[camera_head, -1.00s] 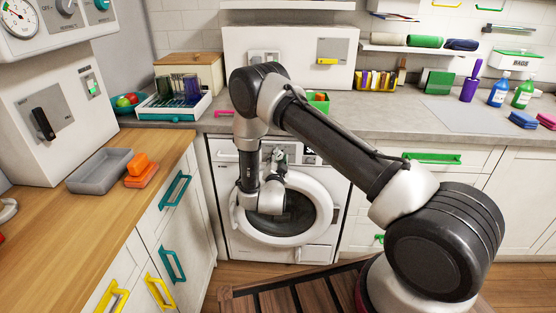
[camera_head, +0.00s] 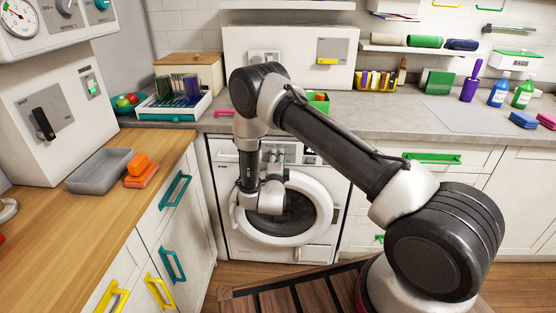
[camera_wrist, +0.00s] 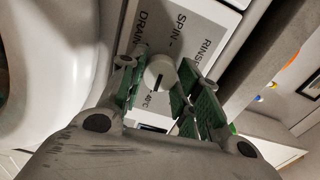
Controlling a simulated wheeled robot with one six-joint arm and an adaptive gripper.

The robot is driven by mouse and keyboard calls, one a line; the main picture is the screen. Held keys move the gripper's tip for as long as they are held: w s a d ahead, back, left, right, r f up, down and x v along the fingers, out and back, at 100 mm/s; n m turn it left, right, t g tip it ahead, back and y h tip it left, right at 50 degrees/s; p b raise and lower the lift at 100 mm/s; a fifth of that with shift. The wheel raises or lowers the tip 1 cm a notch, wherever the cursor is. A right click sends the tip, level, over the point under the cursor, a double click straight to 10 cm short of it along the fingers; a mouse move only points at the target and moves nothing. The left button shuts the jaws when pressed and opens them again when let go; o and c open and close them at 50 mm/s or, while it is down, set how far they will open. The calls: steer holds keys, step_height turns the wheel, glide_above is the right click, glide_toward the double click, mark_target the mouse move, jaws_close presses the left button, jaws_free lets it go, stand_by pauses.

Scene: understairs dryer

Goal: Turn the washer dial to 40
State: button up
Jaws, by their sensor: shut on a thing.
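The washer (camera_head: 222,185) is white with a round door and stands under the grey counter. Its dial (camera_wrist: 162,70) is a round white knob with a dark line, seen close in the wrist view. The line points roughly toward the "40°C" print on the panel (camera_wrist: 152,100). "DRAIN", "SPIN" and "RINSE" are printed on the other side of the dial. My gripper (camera_wrist: 160,80) has its green-padded fingers on both sides of the dial and is shut on it.
The round washer door (camera_head: 322,205) is closed just below my wrist. The counter edge (camera_head: 222,124) runs above the panel. A wooden counter with a grey tray (camera_head: 90,178) and orange sponges (camera_head: 140,172) is at left. A slatted mat (camera_head: 290,295) lies on the floor.

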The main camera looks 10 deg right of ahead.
steer(key=shift+f+m, duration=0.1)
steer(key=shift+m, duration=0.3)
steer(key=o, duration=1.1)
steer(key=shift+c, duration=0.2)
steer(key=shift+s, duration=0.1)
steer(key=v, duration=1.2)
